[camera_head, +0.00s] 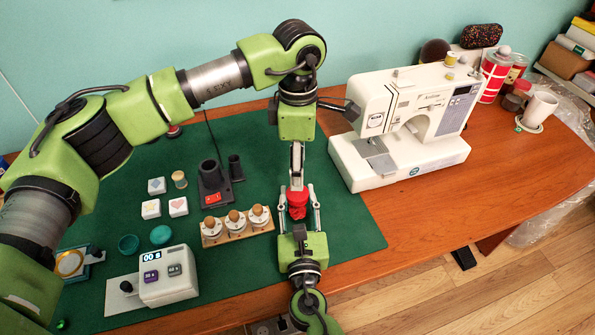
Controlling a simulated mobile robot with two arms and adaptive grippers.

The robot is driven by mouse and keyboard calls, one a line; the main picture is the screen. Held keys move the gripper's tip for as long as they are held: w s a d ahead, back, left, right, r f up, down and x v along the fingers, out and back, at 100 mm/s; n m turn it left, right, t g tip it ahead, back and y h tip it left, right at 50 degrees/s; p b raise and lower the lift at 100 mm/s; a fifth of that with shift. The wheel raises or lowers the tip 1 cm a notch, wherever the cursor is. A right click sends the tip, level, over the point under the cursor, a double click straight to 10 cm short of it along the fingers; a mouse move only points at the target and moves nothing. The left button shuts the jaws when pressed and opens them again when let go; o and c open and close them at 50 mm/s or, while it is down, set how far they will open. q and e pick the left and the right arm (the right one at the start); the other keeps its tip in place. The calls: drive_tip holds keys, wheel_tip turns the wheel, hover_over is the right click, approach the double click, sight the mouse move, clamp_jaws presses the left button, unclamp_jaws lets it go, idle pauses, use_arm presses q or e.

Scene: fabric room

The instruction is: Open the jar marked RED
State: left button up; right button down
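A small red jar (297,204) is on the green mat between my two grippers. I cannot read any marking on it. My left gripper (297,186) points down at the top of the red jar from above. It is seen edge-on, so I cannot tell how far its fingers are apart, and the top of the jar is partly hidden by it. My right gripper (297,192) reaches in from the front edge, with one finger on each side of the red jar. Whether its fingers press on the jar is too small to tell.
A wooden rack (238,236) with several capped bottles stands just left of the jar. A white timer box (168,277), small blocks (178,206) and a black holder (213,185) lie farther left. A sewing machine (405,125) stands at the right. The green mat (345,215) is clear right of the jar.

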sight(297, 192)
use_arm(q)
drive_tip(key=shift+f, duration=3.85)
use_arm(e)
drive_tip(key=shift+f, duration=0.1)
use_arm(q)
drive_tip(key=c, duration=1.2)
drive_tip(key=shift+o, duration=0.3)
drive_tip(key=shift+n, duration=1.6)
use_arm(e)
drive_tip(key=shift+d, duration=0.1)
use_arm(q)
drive_tip(key=o, duration=1.2)
drive_tip(key=shift+r, duration=0.1)
